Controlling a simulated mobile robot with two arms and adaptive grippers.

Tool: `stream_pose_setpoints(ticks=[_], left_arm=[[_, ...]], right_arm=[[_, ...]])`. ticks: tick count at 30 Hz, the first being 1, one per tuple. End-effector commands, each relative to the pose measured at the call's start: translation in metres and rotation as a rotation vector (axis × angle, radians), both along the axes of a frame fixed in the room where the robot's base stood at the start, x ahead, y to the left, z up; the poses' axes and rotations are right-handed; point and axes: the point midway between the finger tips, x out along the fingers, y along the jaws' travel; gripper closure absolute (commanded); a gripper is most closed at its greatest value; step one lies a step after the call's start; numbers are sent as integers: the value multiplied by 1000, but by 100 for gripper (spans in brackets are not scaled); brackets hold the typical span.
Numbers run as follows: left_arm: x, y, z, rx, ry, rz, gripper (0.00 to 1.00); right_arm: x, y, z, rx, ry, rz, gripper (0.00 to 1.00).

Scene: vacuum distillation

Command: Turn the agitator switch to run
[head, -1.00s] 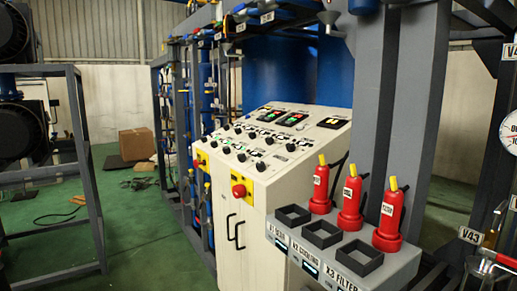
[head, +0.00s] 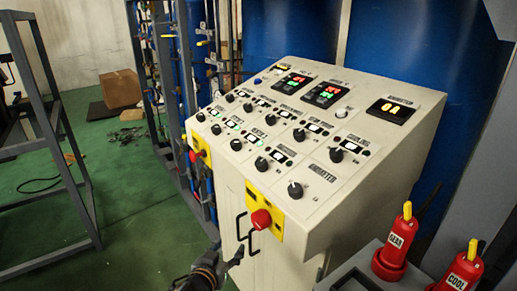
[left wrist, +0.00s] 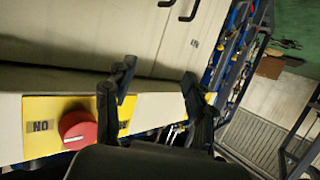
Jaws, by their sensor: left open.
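The sloped control panel (head: 330,130) carries several black rotary knobs. The knob nearest the front corner (head: 295,190) stands alone beside a blurred label that seems to read agitator; I take it as the agitator switch. Its pointer setting is too small to read surely. My left gripper (head: 227,251) is at the bottom of the head view, low in front of the cabinet, below and left of that knob and apart from it. In the left wrist view its two fingers (left wrist: 157,98) are spread and empty. The agitator knob cannot be made out there. My right gripper is not in view.
A red emergency button (head: 261,219) on a yellow plate (head: 279,231) sits on the panel's front, near my left gripper; it also shows in the left wrist view (left wrist: 77,128). Black cabinet handles (head: 241,228) stick out. Red bottles (head: 398,245) stand at the lower right.

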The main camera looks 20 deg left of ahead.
Motion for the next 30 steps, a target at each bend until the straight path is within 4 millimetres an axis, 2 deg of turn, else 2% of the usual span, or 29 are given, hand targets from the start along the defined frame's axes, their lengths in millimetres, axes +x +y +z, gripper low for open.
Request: stream_pose_setpoints(ticks=[1,3,6,9,12,16,30], left_arm=[[3,-8,58,-24,-83,-15,45],[2,-16,108,-63,-168,-30,45],[-4,-26,162,-107,-260,-51,45],[-9,-32,194,-136,-316,-68,45],[-9,-36,208,-153,-341,-76,45],[4,-37,211,-154,-345,-76,45],[92,-45,211,-154,-344,-76,45]], right_arm=[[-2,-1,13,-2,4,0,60],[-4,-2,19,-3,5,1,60],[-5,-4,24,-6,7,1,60],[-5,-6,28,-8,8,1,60],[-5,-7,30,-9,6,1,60],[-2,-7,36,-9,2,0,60],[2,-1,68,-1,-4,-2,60]])
